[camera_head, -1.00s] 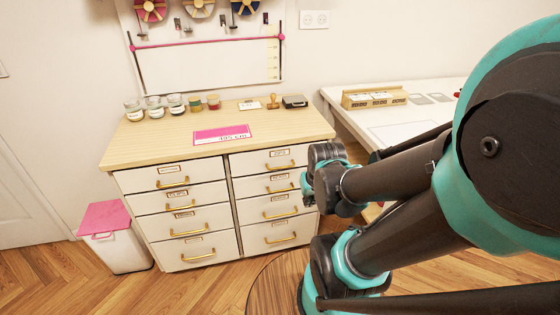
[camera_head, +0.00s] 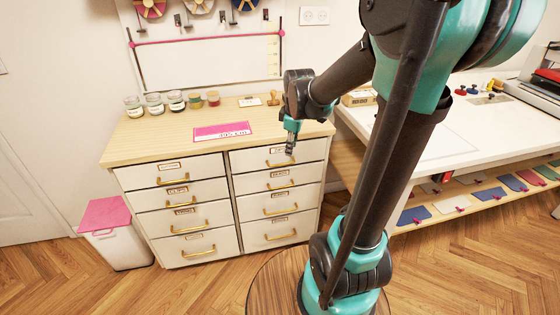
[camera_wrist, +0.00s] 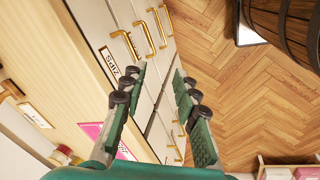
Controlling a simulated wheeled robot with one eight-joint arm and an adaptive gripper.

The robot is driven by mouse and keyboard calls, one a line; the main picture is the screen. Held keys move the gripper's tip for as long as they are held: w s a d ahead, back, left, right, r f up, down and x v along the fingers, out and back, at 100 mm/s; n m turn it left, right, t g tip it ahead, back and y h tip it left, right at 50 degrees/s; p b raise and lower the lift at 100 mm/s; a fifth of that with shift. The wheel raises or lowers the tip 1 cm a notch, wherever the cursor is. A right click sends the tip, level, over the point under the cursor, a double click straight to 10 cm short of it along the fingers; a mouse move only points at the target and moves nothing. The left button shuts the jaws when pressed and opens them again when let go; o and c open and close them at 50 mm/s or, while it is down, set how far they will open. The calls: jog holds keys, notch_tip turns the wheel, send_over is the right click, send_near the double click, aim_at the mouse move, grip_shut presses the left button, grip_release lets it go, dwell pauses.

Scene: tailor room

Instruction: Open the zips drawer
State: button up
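The zips drawer is the top drawer of the right column in a white cabinet (camera_head: 185,225). Its label (camera_wrist: 110,62) reads ZIPS in the wrist view; in the head view my gripper partly covers the label area. Its brass handle (camera_head: 280,164) shows in the head view, and the handle is also in the wrist view (camera_wrist: 125,45), up and left of the fingertips. The drawer looks shut. My gripper (camera_head: 290,150) hangs in front of the drawer's upper right part. In the wrist view my gripper (camera_wrist: 159,72) is open and empty, its fingers apart from the handle.
The other drawers look shut. On the wooden cabinet top are jars (camera_head: 155,104), a pink mat (camera_head: 222,131) and a stamp (camera_head: 274,98). A white worktable (camera_head: 440,140) stands to the right. A pink-lidded bin (camera_head: 118,250) stands at the left. The floor before the drawers is clear.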

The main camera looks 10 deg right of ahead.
jog(key=w+a+r+n, duration=0.2)
jog(key=w+r+n, duration=0.1)
jog(key=w+n, duration=0.4)
jog(key=m, duration=0.1)
send_near(280, 160)
jog(key=shift+g, duration=0.3)
jog(key=f, duration=0.2)
jog(key=s+f, duration=0.1)
jog(key=f, duration=0.3)
jog(key=shift+s+a+f, duration=0.25)
jog(key=shift+s+a, duration=0.1)
jog(key=shift+a, duration=0.05)
grip_shut()
